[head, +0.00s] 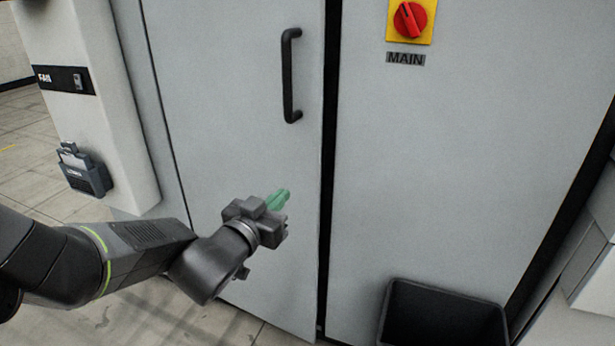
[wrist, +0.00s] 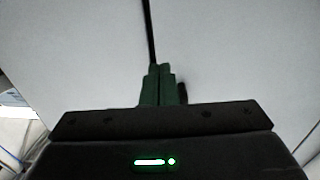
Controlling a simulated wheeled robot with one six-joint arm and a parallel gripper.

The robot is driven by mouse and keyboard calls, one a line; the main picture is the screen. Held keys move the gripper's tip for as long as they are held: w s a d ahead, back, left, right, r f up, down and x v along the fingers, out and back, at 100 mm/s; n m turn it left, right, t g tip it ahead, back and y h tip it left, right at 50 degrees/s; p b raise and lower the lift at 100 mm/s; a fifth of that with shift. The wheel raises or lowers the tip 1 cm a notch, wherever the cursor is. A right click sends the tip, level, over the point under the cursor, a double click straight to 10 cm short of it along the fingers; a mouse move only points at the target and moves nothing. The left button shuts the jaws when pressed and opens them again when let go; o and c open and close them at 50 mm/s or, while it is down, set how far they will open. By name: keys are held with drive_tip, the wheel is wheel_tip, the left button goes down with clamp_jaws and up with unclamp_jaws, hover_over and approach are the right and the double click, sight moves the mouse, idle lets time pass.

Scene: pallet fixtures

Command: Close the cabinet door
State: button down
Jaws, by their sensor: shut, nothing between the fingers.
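The grey cabinet door (head: 225,110) fills the left middle of the head view. Its black bar handle (head: 289,75) is near the right edge. A dark gap runs down between the door and the fixed panel; the door looks slightly ajar. My gripper (head: 284,196) is in front of the door, below the handle, with its green fingers together and empty. In the wrist view my gripper (wrist: 159,70) points at a pale surface with a dark line above the fingertips. I cannot tell if the fingers touch the door.
The fixed grey panel (head: 450,180) right of the gap carries a red switch (head: 409,19) on a yellow plate, labelled MAIN. A black open bin (head: 445,312) stands at its foot. A white column (head: 95,110) with a grey box (head: 83,172) is at left. Floor shows at lower left.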

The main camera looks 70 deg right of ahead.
sight(314, 164)
drive_tip(key=d, duration=0.7)
drive_tip(key=s+d+b, duration=0.1)
drive_tip(key=d, duration=0.3)
drive_tip(key=shift+d, duration=0.8)
drive_tip(key=shift+s+d, duration=0.1)
